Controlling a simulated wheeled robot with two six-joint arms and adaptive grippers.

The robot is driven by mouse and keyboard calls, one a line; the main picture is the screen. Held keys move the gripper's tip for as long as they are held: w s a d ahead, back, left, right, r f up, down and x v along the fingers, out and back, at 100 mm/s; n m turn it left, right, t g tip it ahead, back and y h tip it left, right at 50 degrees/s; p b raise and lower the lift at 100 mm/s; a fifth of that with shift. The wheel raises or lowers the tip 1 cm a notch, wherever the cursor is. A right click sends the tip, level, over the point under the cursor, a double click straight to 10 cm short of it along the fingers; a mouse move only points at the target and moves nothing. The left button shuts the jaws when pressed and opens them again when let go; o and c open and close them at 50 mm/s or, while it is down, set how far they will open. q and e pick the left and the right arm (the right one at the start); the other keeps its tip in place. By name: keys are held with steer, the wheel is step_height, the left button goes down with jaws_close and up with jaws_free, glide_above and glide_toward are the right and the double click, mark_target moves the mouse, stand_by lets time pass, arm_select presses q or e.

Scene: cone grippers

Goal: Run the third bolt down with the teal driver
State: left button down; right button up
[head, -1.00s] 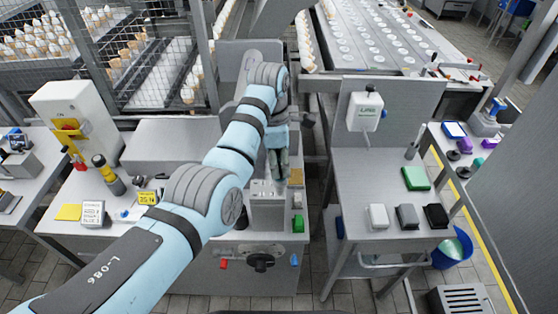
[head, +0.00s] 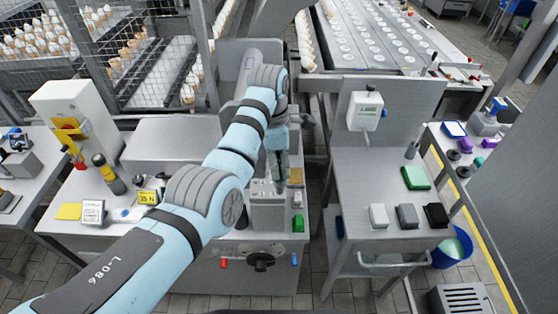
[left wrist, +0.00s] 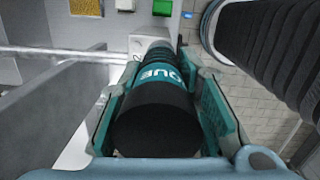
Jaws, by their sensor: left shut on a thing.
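The teal driver (left wrist: 155,75) shows in the left wrist view with a black end cap and a teal band with white letters. My left gripper (left wrist: 158,98) is shut on it, one pad on each side. In the head view my left gripper (head: 277,150) is above the grey block (head: 268,215) on the middle bench, with the driver hanging downward. The driver's lower end is over or at the block's top; I cannot tell whether it touches a bolt. The bolts are too small or hidden to tell apart. My right gripper is out of view.
A green block (head: 298,223) and a tan patch (head: 296,177) lie close to the right of the grey block. A grey upright panel stands behind the right bench (head: 350,215).

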arm_select(q)
steer(key=shift+f, duration=0.65)
steer(key=shift+s+f, duration=0.2)
steer(key=shift+s, duration=0.05)
stand_by(1.2)
steer(key=shift+w+r, duration=0.2)
steer(key=shift+r, duration=0.3)
stand_by(0.4)
steer(key=shift+r, duration=2.95)
